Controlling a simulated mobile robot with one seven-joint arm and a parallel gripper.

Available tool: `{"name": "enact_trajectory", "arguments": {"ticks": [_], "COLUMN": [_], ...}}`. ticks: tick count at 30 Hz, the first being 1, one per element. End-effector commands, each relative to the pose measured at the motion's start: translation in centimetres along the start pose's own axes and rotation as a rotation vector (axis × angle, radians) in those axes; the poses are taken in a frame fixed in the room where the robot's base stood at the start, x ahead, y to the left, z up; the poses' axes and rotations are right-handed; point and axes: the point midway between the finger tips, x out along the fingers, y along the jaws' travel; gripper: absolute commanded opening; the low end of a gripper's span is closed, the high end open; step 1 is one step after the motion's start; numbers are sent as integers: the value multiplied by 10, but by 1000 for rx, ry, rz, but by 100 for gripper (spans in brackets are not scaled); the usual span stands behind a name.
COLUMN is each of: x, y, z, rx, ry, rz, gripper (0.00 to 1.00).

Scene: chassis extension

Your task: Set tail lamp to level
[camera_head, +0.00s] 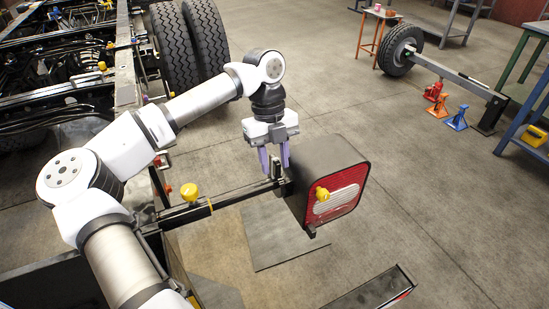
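The tail lamp (343,194) is a red panel with a pale striped middle, on the face of a dark box-like housing. A dark bar (236,199) runs from the chassis at left to the housing. My gripper (273,160) points down with two purple fingers, above and beside the bar's end at the housing's left. A gap shows between the fingers, and nothing is clearly held. Whether the fingertips touch the upright piece there is hard to tell.
The truck chassis (60,75) with double tires (188,45) fills the upper left. A dark flat plate (275,235) lies below the lamp. The middle floor is clear.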

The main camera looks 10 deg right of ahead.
Motion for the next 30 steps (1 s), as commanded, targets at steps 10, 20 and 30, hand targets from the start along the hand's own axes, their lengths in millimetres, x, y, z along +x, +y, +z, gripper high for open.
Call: {"name": "enact_trajectory", "arguments": {"ticks": [10,20,30], "x": [-36,-110,-138], "y": [0,0,0], "z": [1,0,0], "rx": [-1,-1,0], "ry": [-6,-3,0], "rz": [0,-1,0], "gripper": [35,35,35]}}
